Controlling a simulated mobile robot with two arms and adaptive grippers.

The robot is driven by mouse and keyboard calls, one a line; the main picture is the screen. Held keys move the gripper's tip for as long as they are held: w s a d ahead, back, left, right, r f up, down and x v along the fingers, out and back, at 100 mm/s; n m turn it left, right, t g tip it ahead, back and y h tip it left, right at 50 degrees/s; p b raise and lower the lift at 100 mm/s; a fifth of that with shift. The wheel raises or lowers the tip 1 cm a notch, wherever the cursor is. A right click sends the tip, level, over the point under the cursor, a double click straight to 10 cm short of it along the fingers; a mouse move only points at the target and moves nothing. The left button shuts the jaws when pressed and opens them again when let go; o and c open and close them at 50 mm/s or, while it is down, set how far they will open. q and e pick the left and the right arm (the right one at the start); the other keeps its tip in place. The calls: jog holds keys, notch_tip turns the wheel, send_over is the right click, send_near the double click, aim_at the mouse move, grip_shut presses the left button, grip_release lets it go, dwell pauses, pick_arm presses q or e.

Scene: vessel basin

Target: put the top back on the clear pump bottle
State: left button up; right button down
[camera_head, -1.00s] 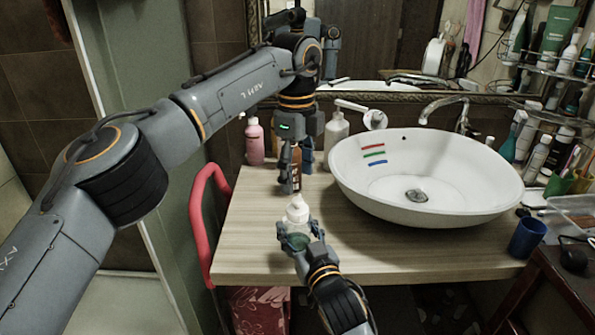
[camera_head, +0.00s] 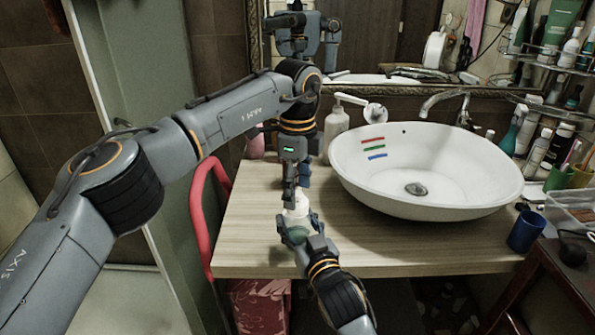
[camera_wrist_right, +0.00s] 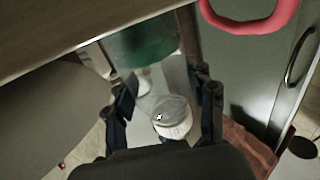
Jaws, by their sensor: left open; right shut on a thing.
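My right gripper (camera_head: 298,228) is shut on the clear pump bottle (camera_head: 296,236), held upright at the counter's near left part. Green shows in its lower part. A white piece (camera_head: 297,208) that looks like its top stands above the clear body; I cannot tell whether it is seated. My left gripper (camera_head: 296,196) is open, pointing down right at this white piece and partly hiding it. I cannot tell whether they touch. In the right wrist view my right fingers (camera_wrist_right: 165,103) flank a white-rimmed round part (camera_wrist_right: 173,120), with green (camera_wrist_right: 143,45) beyond.
A white basin (camera_head: 430,198) stands right of the grippers. A white pump bottle (camera_head: 336,128) stands behind, and a pink bottle (camera_head: 255,146) is partly hidden by my left arm. A blue cup (camera_head: 527,231) stands at right. The counter (camera_head: 245,225) left of the grippers is clear.

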aim_at(297, 224)
pick_arm(q)
jog(key=shift+f, duration=1.35)
jog(key=shift+c, duration=0.4)
